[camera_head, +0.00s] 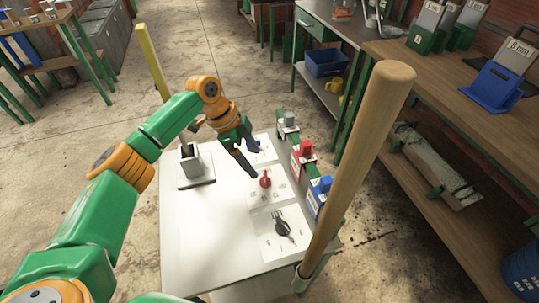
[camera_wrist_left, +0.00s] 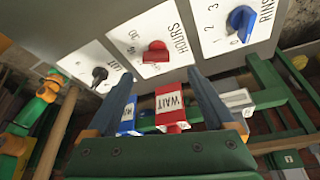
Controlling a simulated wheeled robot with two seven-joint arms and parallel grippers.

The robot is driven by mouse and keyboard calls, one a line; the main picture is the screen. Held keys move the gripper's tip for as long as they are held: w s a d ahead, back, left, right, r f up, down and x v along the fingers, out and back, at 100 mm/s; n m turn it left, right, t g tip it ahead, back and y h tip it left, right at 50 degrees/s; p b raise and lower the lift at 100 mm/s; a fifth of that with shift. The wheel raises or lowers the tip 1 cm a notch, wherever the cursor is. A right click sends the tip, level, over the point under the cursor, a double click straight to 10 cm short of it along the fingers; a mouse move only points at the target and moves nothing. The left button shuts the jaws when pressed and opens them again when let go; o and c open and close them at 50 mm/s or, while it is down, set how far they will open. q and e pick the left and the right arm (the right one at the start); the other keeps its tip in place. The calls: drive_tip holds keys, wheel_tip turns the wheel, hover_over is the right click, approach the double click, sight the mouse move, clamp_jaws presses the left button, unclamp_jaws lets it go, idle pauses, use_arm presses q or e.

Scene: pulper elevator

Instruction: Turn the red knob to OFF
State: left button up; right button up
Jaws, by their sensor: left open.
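The red knob (camera_head: 265,179) sits on a white plate on top of a pale box. In the left wrist view the red knob (camera_wrist_left: 155,52) is on a plate lettered HOURS, with numbers around it. I cannot read its setting surely or make out an OFF mark. My left gripper (camera_head: 251,160) is open and empty, just above and beyond the red knob. In the wrist view its fingers (camera_wrist_left: 162,78) stand apart on either side below the knob, not touching it. My right gripper is not in view.
A blue knob (camera_wrist_left: 242,22) and a black knob (camera_wrist_left: 100,75) flank the red one on separate plates. A red block marked WAIT (camera_wrist_left: 172,105) stands on the rail beside the box. A thick wooden post (camera_head: 358,160) rises at the box's right.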

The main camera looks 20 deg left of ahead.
sight(264, 177)
use_arm(q)
drive_tip(key=x, duration=0.4)
drive_tip(key=s+x, duration=0.1)
drive_tip(key=x, duration=0.1)
drive_tip(key=shift+d, duration=0.2)
drive_tip(key=shift+w+f, duration=0.3)
drive_tip(key=shift+f, duration=0.05)
drive_tip(key=shift+s+r, duration=0.1)
drive_tip(key=shift+r, duration=0.05)
drive_tip(key=c, duration=1.4)
